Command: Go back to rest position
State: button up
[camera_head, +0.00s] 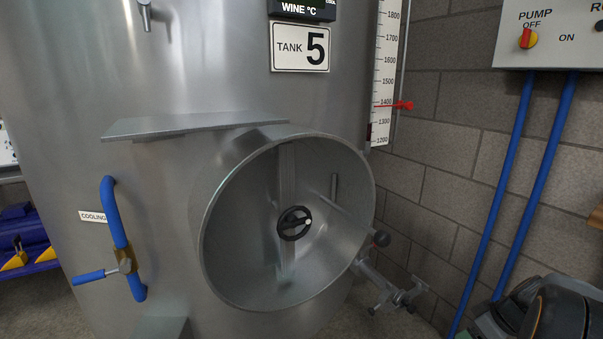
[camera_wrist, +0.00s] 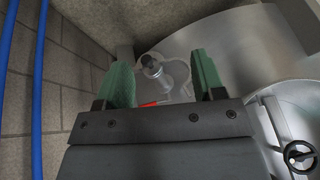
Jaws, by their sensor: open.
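My gripper (camera_wrist: 162,80) shows in the wrist view with its two green fingers spread apart and nothing held between them. Beyond the gap, a metal fitting (camera_wrist: 153,68) sits low near the floor, with a small red part in front of it partly hidden by the gripper body. I cannot tell the distance between fingers and fitting, but no contact shows. The gripper's fingers are not clearly seen in the head view.
Steel tank 5 (camera_head: 170,220) has a round manway (camera_head: 235,270) with a black handwheel (camera_head: 294,223), a blue-handled valve (camera_head: 122,255) and a low outlet fitting (camera_head: 393,292). Blue pipes (camera_head: 512,160) run down the block wall. A dark rounded shape fills the lower right corner.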

jog(key=s+a+r+m+h+p, duration=0.1)
jog(key=s+a+r+p, duration=0.2)
jog(key=a+r+p, duration=0.5)
jog(key=s+a+r+m+h+p, duration=0.1)
jog(key=s+a+r+m+p, duration=0.1)
jog(key=a+r+p, duration=0.6)
jog(key=s+a+r+m+h+p, duration=0.1)
jog(key=s+a+r+p, duration=0.2)
jog(key=a+r+p, duration=0.6)
notch_tip(320, 180, up, 14)
jog(key=p, duration=0.7)
jog(key=shift+s+r+m+p, duration=0.25)
jog(key=shift+s+m+p, duration=0.05)
jog(key=shift+s, duration=0.05)
